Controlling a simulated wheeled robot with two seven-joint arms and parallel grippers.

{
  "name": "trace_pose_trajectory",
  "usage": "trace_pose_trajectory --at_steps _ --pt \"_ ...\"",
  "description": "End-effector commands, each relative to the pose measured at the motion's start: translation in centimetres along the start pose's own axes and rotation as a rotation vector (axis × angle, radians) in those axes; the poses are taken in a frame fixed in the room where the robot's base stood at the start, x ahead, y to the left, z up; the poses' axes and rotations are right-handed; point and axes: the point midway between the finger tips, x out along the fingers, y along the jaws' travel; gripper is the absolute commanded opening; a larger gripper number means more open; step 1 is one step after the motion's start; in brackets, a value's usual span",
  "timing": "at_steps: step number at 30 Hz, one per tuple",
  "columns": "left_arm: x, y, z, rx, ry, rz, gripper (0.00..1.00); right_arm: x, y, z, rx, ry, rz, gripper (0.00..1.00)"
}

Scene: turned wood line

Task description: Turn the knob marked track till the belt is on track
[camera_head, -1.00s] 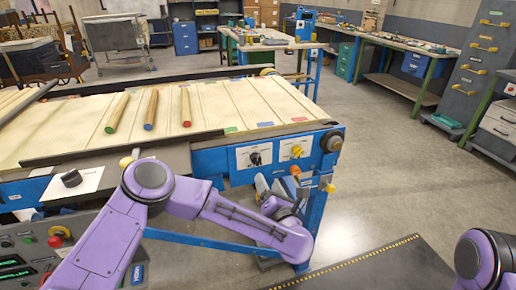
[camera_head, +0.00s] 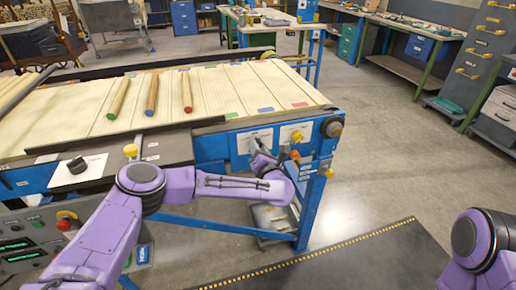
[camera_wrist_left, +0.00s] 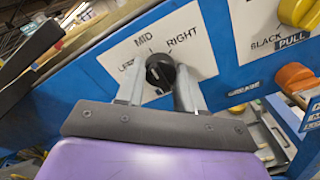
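A black knob (camera_wrist_left: 160,70) sits on a white plate (camera_wrist_left: 195,50) lettered MID and RIGHT, with a partly covered word at left, in the left wrist view. No word "track" is readable. My left gripper (camera_wrist_left: 161,82) has one finger on each side of this knob; whether they press on it is unclear. In the head view my left gripper (camera_head: 256,151) is at the belt's front right panel and mostly covers the knob. The pale slatted belt (camera_head: 215,97) carries several round wooden sticks with coloured ends. My right arm shows at the right edge, its gripper out of view.
Right of the knob is a yellow knob (camera_head: 296,136) on its own plate, with an orange knob (camera_wrist_left: 294,77) below. Another black knob (camera_head: 77,165) is on a plate at left. A control panel with a red button (camera_head: 65,222) is lower left. Open floor lies right.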

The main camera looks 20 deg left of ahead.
Motion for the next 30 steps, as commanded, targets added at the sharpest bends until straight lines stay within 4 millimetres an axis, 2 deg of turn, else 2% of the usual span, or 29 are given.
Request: trace_pose_trajectory --at_steps 1,2,14,20,30 --pt "-0.01 0.02 0.02 -0.001 0.000 0.001 0.17 0.00 0.00 0.00 0.000 0.000 0.000 0.43" --pt "-0.02 0.03 0.02 -0.001 0.000 0.001 0.07 0.00 0.00 -0.01 0.000 0.000 0.000 0.43" --pt "0.01 0.09 0.07 0.051 -0.001 0.003 0.07 0.01 0.00 0.00 0.000 0.000 0.000 0.43" --pt "0.00 0.08 0.11 0.174 -0.001 0.004 0.07 0.03 0.00 0.01 0.000 0.000 0.000 0.43" --pt "-0.01 0.03 0.16 0.488 -0.002 0.004 0.07 0.11 -0.01 0.04 0.000 0.000 0.000 0.43"
